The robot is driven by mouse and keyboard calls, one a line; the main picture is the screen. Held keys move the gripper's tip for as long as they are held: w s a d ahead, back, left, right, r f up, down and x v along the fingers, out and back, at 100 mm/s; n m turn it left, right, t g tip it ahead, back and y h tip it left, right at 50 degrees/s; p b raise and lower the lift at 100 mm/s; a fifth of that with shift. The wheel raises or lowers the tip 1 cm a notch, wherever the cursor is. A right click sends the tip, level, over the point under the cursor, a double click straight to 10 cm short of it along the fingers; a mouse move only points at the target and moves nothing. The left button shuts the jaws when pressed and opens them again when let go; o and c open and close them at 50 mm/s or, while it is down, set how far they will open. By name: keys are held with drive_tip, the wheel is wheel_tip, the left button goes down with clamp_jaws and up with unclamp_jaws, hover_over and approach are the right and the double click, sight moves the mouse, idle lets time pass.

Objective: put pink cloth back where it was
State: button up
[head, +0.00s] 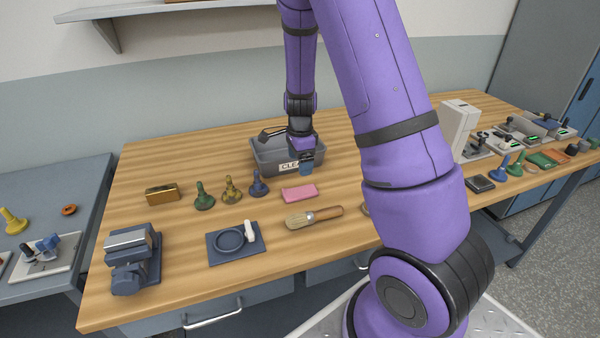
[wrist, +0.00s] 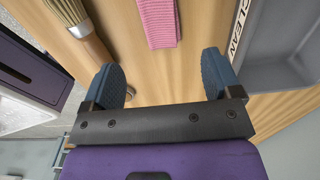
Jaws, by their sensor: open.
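The pink cloth (head: 299,193) lies folded flat on the wooden table, in front of a grey bin (head: 262,158) marked "CLEAN". It also shows at the top of the wrist view (wrist: 160,22), ahead of my fingers and between their lines. My gripper (head: 308,168) hangs over the front of the bin, behind and above the cloth. In the wrist view my gripper (wrist: 164,84) is open, with two blue fingertips wide apart and nothing between them. The bin's inside is mostly hidden by my arm in the head view.
A brush (head: 314,217) lies in front of the cloth. Green, yellow and blue bobbin-like pieces (head: 231,190) stand to its left, near a brass block (head: 163,194). A dark tray with a ring (head: 236,242) and a clamp-like device (head: 133,258) sit front left. My arm hides table to the right.

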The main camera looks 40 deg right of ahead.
drive_tip(key=s+a+r+n+t, duration=0.1)
drive_tip(key=s+a+r+n, duration=0.2)
drive_tip(key=r, duration=0.4)
drive_tip(key=s+a+r+n+t+y, duration=0.1)
drive_tip(key=s+a+r+n, duration=0.15)
drive_tip(key=r, duration=0.35)
drive_tip(key=s+a+r+n, duration=0.2)
drive_tip(key=a+r+n, duration=0.15)
drive_tip(key=r, duration=0.35)
drive_tip(key=s+a+r+n+t, duration=0.1)
drive_tip(key=s+r+n, duration=0.2)
drive_tip(key=s, duration=0.3)
drive_tip(key=s+a+r+n+t, duration=0.1)
drive_tip(key=s+r+n, duration=0.2)
drive_tip(key=s+n, duration=0.2)
drive_tip(key=s+a+r+n+t+h, duration=0.1)
drive_tip(key=s+r+n, duration=0.3)
drive_tip(key=s, duration=0.4)
drive_tip(key=shift+a, duration=0.55)
